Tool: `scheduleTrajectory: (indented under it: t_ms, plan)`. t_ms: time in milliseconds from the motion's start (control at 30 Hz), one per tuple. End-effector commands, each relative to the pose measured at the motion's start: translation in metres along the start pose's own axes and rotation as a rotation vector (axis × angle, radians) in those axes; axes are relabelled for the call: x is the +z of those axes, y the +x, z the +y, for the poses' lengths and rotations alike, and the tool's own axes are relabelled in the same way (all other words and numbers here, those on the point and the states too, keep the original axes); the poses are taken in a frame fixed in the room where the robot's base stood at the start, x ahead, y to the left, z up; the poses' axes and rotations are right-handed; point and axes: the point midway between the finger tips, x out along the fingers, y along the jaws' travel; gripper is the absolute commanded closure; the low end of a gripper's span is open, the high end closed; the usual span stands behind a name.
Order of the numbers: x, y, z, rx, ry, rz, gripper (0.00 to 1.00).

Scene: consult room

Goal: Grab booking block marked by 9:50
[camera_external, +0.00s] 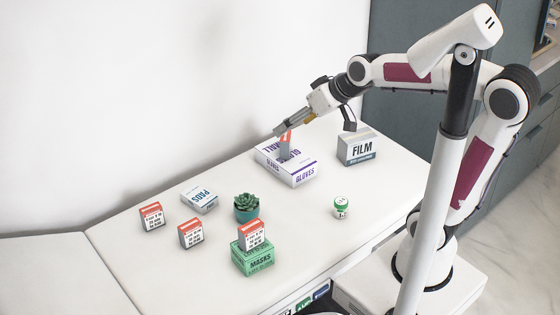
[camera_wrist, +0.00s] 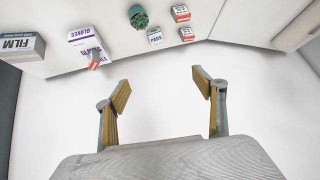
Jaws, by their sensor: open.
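Several booking blocks with red tops show in the external view. One block (camera_external: 151,216) stands at the far left and another (camera_external: 190,233) stands right of it. A third block (camera_external: 251,235) sits on the green masks box (camera_external: 254,261). A fourth block (camera_external: 285,147), seen from its grey side, stands on the gloves box (camera_external: 298,177). The times printed on them are too small to read. My gripper (camera_external: 279,131) is above the gloves box, close to the fourth block. In the wrist view my gripper (camera_wrist: 161,88) is open and empty, and that block (camera_wrist: 95,63) lies beyond the left finger.
A film box (camera_external: 357,150) stands right of the gloves box. A pads box (camera_external: 199,200), a potted succulent (camera_external: 246,208) and a small green-topped container (camera_external: 341,207) also stand on the white table (camera_external: 130,270). The wall rises behind the table. The table's front right is mostly clear.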

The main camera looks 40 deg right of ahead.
Motion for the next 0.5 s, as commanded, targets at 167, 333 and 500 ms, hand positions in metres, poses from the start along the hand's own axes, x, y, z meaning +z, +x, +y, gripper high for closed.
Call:
scheduleTrajectory:
  t_ms: [167, 333, 500]
  plan:
    - [-0.034, 0.03, -0.02, -0.039, -0.002, 0.041, 0.31]
    - [-0.064, 0.059, -0.038, -0.066, 0.001, 0.084, 0.31]
    - [-0.089, 0.089, -0.056, -0.087, 0.007, 0.125, 0.31]
